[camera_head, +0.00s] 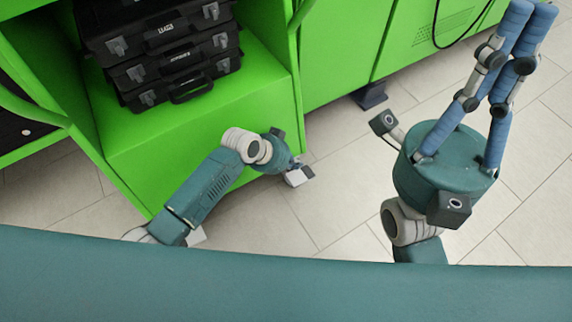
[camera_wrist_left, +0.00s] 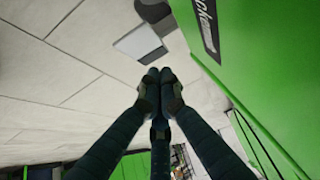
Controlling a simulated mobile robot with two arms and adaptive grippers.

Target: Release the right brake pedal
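The right brake pedal (camera_head: 297,177) is a small light grey plate with a dark part, low at the corner of the green bench in the head view. In the left wrist view, the pedal's light plate (camera_wrist_left: 139,43) lies just beyond my fingertips. My left gripper (camera_head: 295,164) points down right above the pedal and hides part of it. In the wrist view my left gripper (camera_wrist_left: 158,76) has its fingertips together with nothing between them. I cannot tell whether they touch the pedal. My right gripper (camera_head: 531,8) points up at the right, fingertips together and empty, away from the pedal.
The green bench (camera_head: 190,135) stands close beside my left arm. Black cases (camera_head: 165,50) sit stacked on its shelf. A dark foot (camera_head: 369,96) is under the bench farther right. Another pale piece (camera_head: 197,237) is near the floor at left. The tiled floor (camera_head: 335,205) between my arms is clear.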

